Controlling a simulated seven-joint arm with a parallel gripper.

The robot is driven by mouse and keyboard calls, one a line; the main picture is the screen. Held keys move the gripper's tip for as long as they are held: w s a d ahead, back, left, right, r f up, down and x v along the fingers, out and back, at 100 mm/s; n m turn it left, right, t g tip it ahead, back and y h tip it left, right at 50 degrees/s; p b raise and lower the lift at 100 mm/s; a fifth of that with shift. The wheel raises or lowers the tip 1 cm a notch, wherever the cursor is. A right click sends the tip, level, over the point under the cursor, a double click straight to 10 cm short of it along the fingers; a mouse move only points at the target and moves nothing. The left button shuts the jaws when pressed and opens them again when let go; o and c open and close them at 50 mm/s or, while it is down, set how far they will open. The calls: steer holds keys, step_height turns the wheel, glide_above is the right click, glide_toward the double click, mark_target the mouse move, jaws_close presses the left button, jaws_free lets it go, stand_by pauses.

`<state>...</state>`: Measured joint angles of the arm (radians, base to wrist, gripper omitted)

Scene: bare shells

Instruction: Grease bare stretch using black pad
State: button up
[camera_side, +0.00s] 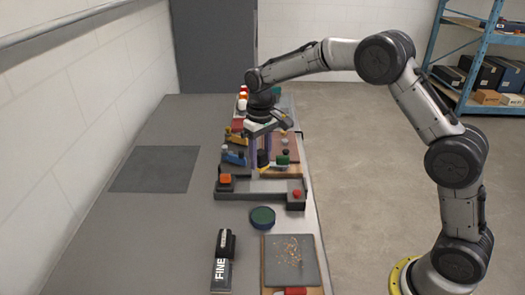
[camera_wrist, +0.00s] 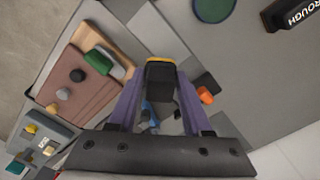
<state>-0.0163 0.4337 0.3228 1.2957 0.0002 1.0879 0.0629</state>
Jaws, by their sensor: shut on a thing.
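My gripper (camera_side: 262,158) has its purple fingers closed on a black block with a yellow end, likely the black pad (camera_wrist: 160,78). In the side view the block (camera_side: 262,159) hangs between the fingertips, above the back part of a dark grey frame (camera_side: 228,195). A pale grey strip (camera_side: 268,186) lies inside this frame. It also shows as a light band in the wrist view (camera_wrist: 155,30), beyond the block. I cannot tell which part is the bare stretch, nor whether the block touches anything.
The table's left is mostly clear.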

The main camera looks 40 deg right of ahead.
mark_target(276, 182)
step_height(276, 182, down, 5)
steer(key=shift+f, duration=0.1)
steer(key=shift+s+a, duration=0.2)
steer(key=shift+a, duration=0.05)
jaws_close()
steer(key=shift+s+a+f, duration=0.2)
steer(key=shift+s+a, duration=0.85)
steer(key=shift+s, duration=0.35)
steer(key=shift+s+d, duration=0.25)
steer(key=shift+d, duration=0.3)
steer(key=shift+w+d, duration=1.35)
steer(key=shift+d, duration=0.05)
steer(key=shift+s+d, duration=0.3)
steer(key=shift+s, duration=0.35)
steer(key=shift+s+a, duration=1.35)
steer(key=shift+a, duration=0.05)
steer(key=shift+s+d, duration=0.55)
steer(key=shift+d, duration=0.05)
steer(key=w+d, duration=0.2)
steer(key=w, duration=0.1)
steer(key=shift+d, duration=0.35)
step_height(276, 182, up, 8)
steer(key=shift+r, duration=0.15)
